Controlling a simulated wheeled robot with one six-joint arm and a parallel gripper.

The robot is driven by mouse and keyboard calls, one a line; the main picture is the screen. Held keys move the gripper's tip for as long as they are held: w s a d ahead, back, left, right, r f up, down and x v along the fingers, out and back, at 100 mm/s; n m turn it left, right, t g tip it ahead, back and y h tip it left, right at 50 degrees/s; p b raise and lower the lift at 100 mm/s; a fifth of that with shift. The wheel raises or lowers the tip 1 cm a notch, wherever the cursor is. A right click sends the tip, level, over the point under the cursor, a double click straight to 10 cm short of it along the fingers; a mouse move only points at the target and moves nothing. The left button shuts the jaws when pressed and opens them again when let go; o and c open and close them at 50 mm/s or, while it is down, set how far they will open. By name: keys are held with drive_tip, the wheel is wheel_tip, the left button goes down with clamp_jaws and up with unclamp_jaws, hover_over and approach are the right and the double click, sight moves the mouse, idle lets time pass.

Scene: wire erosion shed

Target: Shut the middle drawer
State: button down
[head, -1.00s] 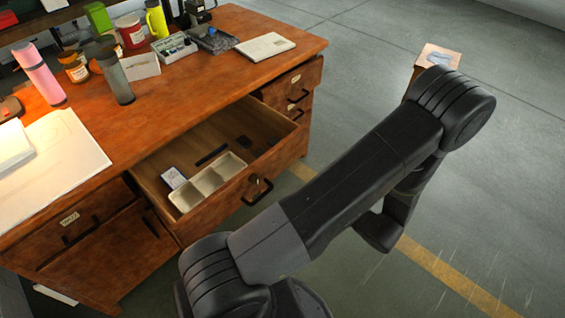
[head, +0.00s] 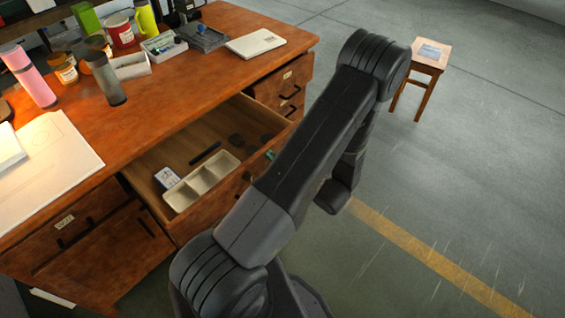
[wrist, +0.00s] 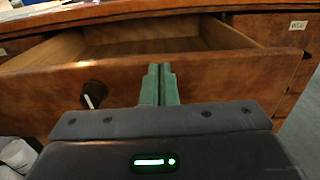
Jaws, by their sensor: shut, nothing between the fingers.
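The middle drawer (head: 207,213) of the wooden desk stands open in the head view, showing its inside. Its brown front (wrist: 215,78) spans the wrist view, with a dark round fitting (wrist: 95,93) holding a pale piece left of my fingers. My gripper (wrist: 160,78) is shut and empty, its green fingertips together at the drawer front near its top edge; I cannot tell whether they touch it. In the head view, my arm hides the right part of the front and most of the gripper.
The drawer holds a pale divided tray (head: 207,184), a small card box (head: 167,178) and a dark pen-like thing (head: 205,153). Bottles, jars and papers stand on the desktop (head: 190,95). A small stool (head: 431,60) stands on open floor to the right.

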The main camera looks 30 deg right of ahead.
drive_tip(key=shift+w+a, duration=0.1)
drive_tip(key=shift+w, duration=0.1)
idle(0.3)
drive_tip(key=b+x, duration=0.5)
drive_tip(key=x, duration=2.1)
drive_tip(key=shift+w+r+b, duration=0.2)
drive_tip(key=shift+w+b, duration=0.05)
drive_tip(key=shift+b, duration=0.1)
drive_tip(key=shift+r, duration=0.1)
